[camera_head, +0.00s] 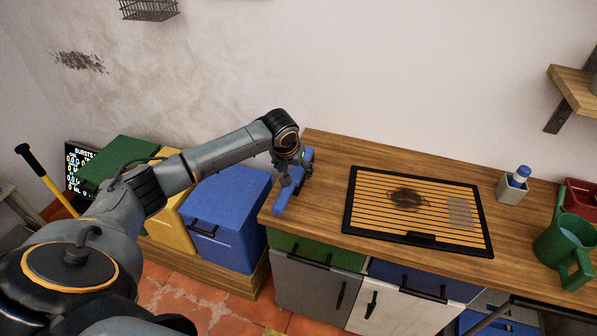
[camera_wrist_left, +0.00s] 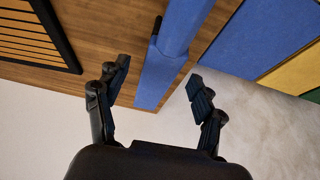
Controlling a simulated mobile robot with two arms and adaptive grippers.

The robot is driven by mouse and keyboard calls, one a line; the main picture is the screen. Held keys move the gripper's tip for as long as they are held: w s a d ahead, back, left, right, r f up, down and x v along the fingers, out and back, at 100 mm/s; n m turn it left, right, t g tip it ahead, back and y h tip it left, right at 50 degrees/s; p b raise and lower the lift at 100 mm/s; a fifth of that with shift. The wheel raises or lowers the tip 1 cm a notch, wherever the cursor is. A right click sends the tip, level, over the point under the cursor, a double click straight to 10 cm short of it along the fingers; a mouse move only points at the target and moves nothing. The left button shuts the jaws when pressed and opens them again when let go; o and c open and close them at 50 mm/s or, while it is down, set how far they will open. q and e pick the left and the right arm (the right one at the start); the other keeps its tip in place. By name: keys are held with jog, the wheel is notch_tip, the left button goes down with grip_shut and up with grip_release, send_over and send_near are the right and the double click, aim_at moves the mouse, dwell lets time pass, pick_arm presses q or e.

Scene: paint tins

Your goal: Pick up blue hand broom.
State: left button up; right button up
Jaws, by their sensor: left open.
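The blue hand broom (camera_head: 281,204) lies on the left end of the wooden worktop (camera_head: 325,210), close to its left edge. My left gripper (camera_head: 295,177) is over it and hides its middle part. In the left wrist view the blue hand broom (camera_wrist_left: 157,82) runs between the two spread fingers of my left gripper (camera_wrist_left: 158,75). The fingers are open, one on each side, and a gap shows between each finger and the broom. I cannot tell the exact height of the fingers above it. My right gripper is not in view.
A black-framed slatted panel (camera_head: 420,190) with a dark stain lies right of the broom. A blue-capped bottle in a holder (camera_head: 513,186), a green jug (camera_head: 566,245) and a red container (camera_head: 583,196) stand farther right. Blue (camera_head: 230,215), yellow and green bins stand left of the worktop.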

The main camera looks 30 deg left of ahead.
aim_at(295, 172)
pick_arm(q)
jog(key=x, duration=0.3)
jog(key=shift+f, duration=0.35)
jog(key=shift+w+f, duration=0.15)
jog(key=shift+f, duration=0.1)
jog(key=shift+c, duration=0.6)
jog(key=shift+r, duration=0.1)
grip_shut()
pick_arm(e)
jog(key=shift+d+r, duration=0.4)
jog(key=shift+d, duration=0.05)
pick_arm(q)
jog(key=shift+a+r, duration=0.1)
jog(key=shift+r, duration=0.5)
jog(key=s+r+b, duration=0.2)
jog(key=s+r, duration=0.9)
jog(key=s, duration=0.3)
jog(key=shift+a+r, duration=0.35)
jog(key=shift+r, duration=0.05)
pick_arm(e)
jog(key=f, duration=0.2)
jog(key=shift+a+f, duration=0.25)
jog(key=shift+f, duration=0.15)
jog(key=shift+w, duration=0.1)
